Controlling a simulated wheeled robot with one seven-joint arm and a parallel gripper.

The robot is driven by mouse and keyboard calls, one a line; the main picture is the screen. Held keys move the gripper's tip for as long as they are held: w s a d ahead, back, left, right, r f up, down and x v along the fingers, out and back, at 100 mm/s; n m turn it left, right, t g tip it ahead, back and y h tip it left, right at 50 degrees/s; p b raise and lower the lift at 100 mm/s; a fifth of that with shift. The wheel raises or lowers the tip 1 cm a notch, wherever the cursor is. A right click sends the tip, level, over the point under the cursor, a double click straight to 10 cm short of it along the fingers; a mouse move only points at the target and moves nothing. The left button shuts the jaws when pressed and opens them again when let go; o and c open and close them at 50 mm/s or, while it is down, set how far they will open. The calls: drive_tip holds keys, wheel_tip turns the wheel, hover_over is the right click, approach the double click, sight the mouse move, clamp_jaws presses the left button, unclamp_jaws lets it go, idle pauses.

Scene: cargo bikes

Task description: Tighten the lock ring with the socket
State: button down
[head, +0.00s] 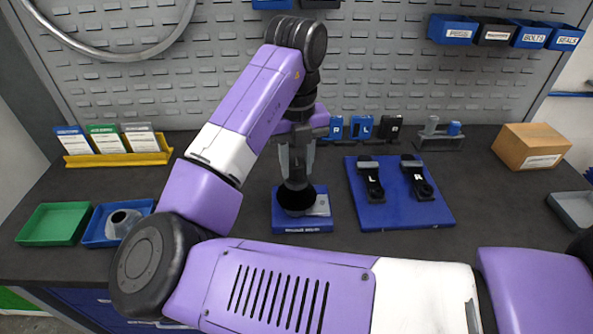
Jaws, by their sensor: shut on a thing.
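My gripper (297,172) points down over the blue fixture block (303,228) in the middle of the bench. Its grey fingers are shut on the upper part of the dark socket. The socket (296,199) is a black round piece, upright, and its wide lower end is at the top of the fixture. I cannot tell whether it is seated on the lock ring, which is hidden beneath it. A grey plate with a small label shows on the fixture, to the right of the socket.
A blue board (392,213) with black parts marked L and R lies to the right. At left are a green tray (50,224), a blue tray (97,234) with a grey round part, and a yellow card rack (118,158). A cardboard box (532,147) stands back right.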

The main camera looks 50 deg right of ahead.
idle(0.7)
drive_tip(key=shift+f+m+b, duration=0.2)
drive_tip(key=shift+m+b, duration=0.3)
drive_tip(key=shift+m, duration=0.4)
drive_tip(key=shift+r+m, duration=0.1)
drive_tip(key=shift+m, duration=0.2)
drive_tip(key=shift+r, duration=0.15)
drive_tip(key=shift+r+p, duration=1.05)
drive_tip(key=shift+p, duration=0.05)
drive_tip(key=shift+r+p, duration=2.25)
drive_tip(key=shift+r, duration=0.25)
